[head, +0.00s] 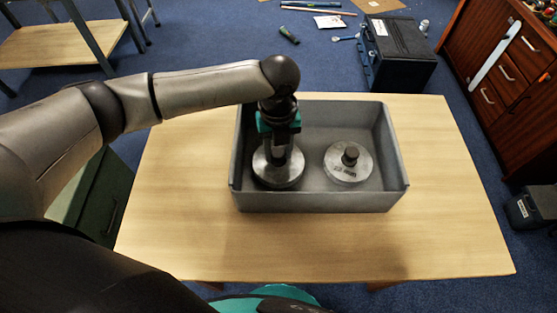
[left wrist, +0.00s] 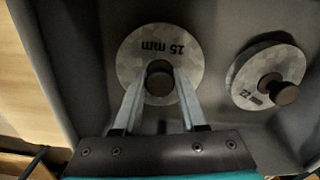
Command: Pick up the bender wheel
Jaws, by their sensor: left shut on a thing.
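Two grey metal bender wheels lie flat in the grey tray (head: 320,196). The left one, marked 15 mm (head: 278,178), is under my left gripper (head: 279,150). In the left wrist view this 15 mm wheel (left wrist: 186,57) has a dark knob (left wrist: 159,79) between the two fingers. The left gripper is shut on that knob. The other wheel (head: 348,163) stands apart to the right, with its dark knob free; in the left wrist view it (left wrist: 262,75) appears marked 22 mm. The wheel under the gripper still looks low in the tray; a gap beneath it cannot be told. My right gripper is not in view.
The tray stands on a light wooden table (head: 440,225), with bare table around it. The tray's walls rise around both wheels. A dark toolbox (head: 400,50) is on the blue floor behind, and a wooden drawer cabinet (head: 505,80) is at right.

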